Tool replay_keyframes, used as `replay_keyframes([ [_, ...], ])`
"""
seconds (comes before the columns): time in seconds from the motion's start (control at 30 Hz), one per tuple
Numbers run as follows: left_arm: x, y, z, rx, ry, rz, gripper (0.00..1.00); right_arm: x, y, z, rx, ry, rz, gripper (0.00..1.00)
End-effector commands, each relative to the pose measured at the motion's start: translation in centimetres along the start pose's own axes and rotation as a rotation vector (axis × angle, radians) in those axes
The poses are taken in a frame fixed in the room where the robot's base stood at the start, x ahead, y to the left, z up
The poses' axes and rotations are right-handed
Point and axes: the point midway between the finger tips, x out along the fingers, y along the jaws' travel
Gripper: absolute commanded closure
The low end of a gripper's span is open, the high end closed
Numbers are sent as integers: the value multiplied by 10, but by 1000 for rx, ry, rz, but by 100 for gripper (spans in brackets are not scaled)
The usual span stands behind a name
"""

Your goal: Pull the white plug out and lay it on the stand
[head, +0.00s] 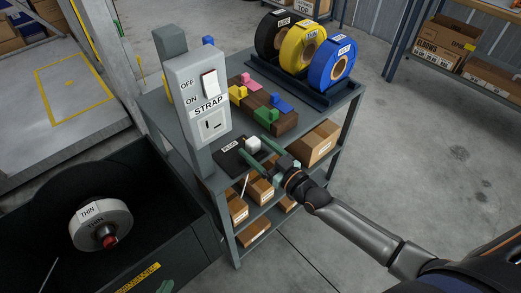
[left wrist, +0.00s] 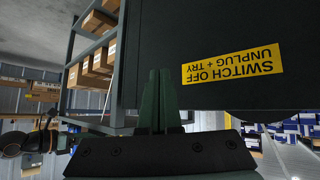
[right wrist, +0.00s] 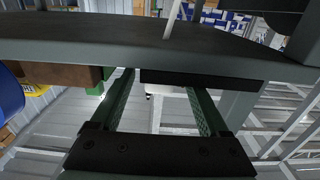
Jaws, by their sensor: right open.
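The white plug (head: 253,143) rests on a black pad (head: 228,163) with a white label, at the front of the grey stand (head: 204,170). The socket (head: 214,124) under the STRAP switch shows bare dark slots. My right gripper (head: 258,150) is open, with a finger on each side of the plug; contact is not clear. In the right wrist view a white block (right wrist: 172,90), apparently the plug, shows between the spread fingers. My left gripper (head: 166,287) is low beside the dark housing (left wrist: 230,30); its fingers are together and empty in the left wrist view (left wrist: 160,100).
The switch box (head: 197,85) stands left of the pad. A brown block with coloured pegs (head: 265,105) and black, yellow and blue reels (head: 305,50) are behind. Cardboard boxes (head: 315,143) fill the lower shelves. A THIN reel (head: 100,225) sits in the housing.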

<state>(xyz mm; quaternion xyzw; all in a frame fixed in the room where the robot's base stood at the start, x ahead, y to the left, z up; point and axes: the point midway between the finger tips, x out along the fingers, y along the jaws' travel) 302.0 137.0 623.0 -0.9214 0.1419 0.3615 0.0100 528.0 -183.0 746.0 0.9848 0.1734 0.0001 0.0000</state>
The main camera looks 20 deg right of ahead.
Motion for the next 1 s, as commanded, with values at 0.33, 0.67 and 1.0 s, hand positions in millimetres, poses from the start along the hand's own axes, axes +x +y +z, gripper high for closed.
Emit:
replay_keyframes([
  [0.33,-4,1,-5,0,-2,1,100,-45,0,0,-1,-4,0,21],
  [0.67,-6,3,-8,0,-6,4,100,-106,0,0,-1,-3,-1,21],
  [1.0,-6,3,-12,1,1,5,100,-125,0,-1,-1,1,-1,21],
])
